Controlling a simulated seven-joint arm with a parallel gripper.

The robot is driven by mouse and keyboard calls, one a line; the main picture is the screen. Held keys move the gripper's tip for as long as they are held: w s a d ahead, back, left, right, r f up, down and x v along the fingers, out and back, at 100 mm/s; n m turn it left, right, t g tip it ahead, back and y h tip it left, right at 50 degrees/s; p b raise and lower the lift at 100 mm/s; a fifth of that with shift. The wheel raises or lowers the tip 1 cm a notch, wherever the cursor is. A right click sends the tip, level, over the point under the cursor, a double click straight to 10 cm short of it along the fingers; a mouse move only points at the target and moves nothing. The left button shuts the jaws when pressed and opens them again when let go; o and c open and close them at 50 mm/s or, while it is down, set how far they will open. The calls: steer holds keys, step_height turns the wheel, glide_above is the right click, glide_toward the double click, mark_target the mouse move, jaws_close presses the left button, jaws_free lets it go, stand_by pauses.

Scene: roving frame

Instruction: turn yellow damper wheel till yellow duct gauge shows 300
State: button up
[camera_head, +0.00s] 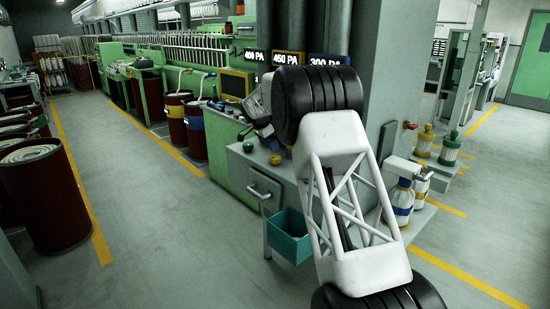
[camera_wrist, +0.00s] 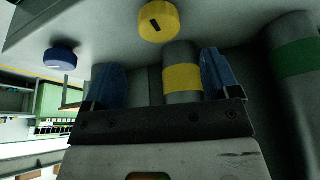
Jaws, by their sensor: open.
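The yellow duct gauge (camera_head: 289,58) reads 450 PA in the head view. The yellow damper wheel (camera_wrist: 157,22) shows in the wrist view as a round knob with a black mark on its face. It also shows in the head view (camera_head: 275,160), small, on the grey cabinet top. My gripper (camera_wrist: 160,62) is open, with its blue fingers apart and nothing held. The wheel appears beyond the fingertips, between their lines, and apart from them. In the head view my arm covers part of the bench and the fingertips are hard to make out.
A blue wheel (camera_wrist: 60,55) is left of the yellow one in the wrist view. A yellow-banded duct (camera_wrist: 182,75) and a green-banded duct (camera_wrist: 293,58) are close by. The other gauges read 400 PA (camera_head: 254,56) and 300 PA (camera_head: 328,60). A teal bin (camera_head: 288,237) hangs at the cabinet front.

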mark_target(275, 157)
steer(key=shift+f, duration=0.1)
steer(key=shift+x, duration=3.8)
steer(key=shift+d, duration=0.1)
steer(key=c, duration=0.9)
